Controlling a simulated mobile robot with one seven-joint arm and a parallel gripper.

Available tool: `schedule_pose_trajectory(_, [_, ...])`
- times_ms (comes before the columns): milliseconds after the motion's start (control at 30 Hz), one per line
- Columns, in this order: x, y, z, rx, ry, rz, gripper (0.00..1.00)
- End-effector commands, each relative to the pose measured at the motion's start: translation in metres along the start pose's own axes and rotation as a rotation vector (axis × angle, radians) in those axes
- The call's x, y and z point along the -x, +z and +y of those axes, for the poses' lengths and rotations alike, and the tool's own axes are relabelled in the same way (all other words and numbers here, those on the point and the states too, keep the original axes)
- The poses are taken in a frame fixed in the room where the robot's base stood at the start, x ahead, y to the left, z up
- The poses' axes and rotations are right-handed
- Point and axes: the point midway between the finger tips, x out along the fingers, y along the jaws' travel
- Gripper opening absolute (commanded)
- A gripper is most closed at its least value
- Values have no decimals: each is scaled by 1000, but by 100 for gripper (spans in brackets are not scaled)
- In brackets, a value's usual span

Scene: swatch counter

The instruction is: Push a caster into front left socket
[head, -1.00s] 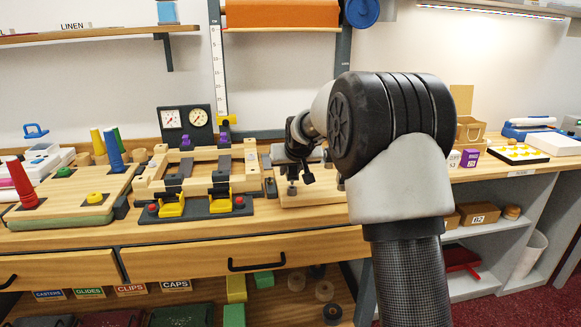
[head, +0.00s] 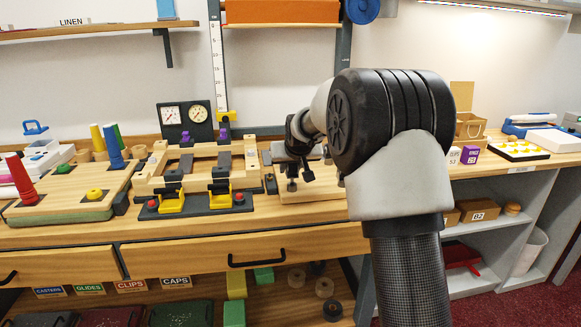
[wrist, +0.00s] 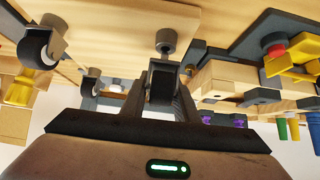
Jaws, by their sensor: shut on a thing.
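My gripper (wrist: 160,98) is shut on a caster (wrist: 161,84), whose dark wheel sits between the two fingers in the wrist view. In the head view my gripper (head: 306,174) is over the wooden board (head: 318,195), partly behind my arm. A grey round socket (wrist: 166,42) is at the board's near left; it also shows in the head view (head: 292,186). In the wrist view it appears just beyond the held caster; I cannot tell whether they touch. Two other casters, one large in view (wrist: 35,45) and one smaller (wrist: 91,82), stand on the board.
A clamp fixture (head: 205,203) with yellow clamps and red buttons stands close left of the board. Further left is another board (head: 75,208) with coloured cones. The counter's front strip is clear.

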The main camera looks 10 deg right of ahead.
Motion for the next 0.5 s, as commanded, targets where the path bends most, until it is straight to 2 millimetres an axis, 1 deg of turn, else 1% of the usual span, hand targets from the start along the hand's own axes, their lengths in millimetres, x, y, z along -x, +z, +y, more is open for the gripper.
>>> schedule_pose_trajectory(500, [-6, 6, 0, 0, 0, 1, 5])
